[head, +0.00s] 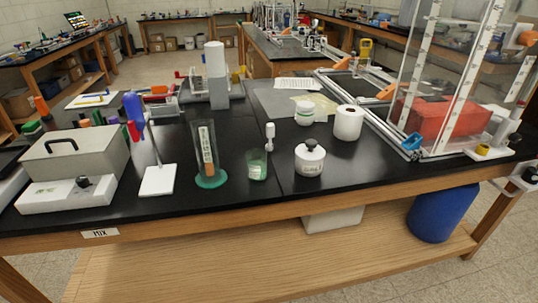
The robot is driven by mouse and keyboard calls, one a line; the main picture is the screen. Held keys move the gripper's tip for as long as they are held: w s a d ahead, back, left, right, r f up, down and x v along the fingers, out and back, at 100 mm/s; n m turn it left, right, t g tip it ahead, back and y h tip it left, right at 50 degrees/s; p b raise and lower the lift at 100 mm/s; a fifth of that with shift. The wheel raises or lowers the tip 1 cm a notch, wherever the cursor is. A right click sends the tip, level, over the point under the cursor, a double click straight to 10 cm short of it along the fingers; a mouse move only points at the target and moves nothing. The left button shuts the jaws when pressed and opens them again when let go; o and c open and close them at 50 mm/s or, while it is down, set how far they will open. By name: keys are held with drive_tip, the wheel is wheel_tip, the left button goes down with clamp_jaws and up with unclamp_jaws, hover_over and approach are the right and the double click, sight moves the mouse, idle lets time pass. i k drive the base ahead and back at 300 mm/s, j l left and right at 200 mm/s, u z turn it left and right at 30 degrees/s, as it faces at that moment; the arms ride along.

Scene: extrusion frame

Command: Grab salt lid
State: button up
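A squat white jar (309,166) stands upright on the black bench top, near the front edge and right of centre. Its lid (311,148) is white with a dark knob on top and sits on the jar. The jar's label is too small to read, so I cannot tell for sure that it holds salt. A second white jar (305,117) with a pale lid stands behind it. My gripper is not in view.
A white paper roll (347,123) stands behind and right of the jar. Left are a small green-tinted beaker (257,165) and a tall clear cylinder (206,155) on a green base. An extrusion frame (400,143) with clear panels is at right. Bare bench lies before the jar.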

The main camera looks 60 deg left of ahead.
sight(310, 150)
drive_tip(key=u, duration=1.95)
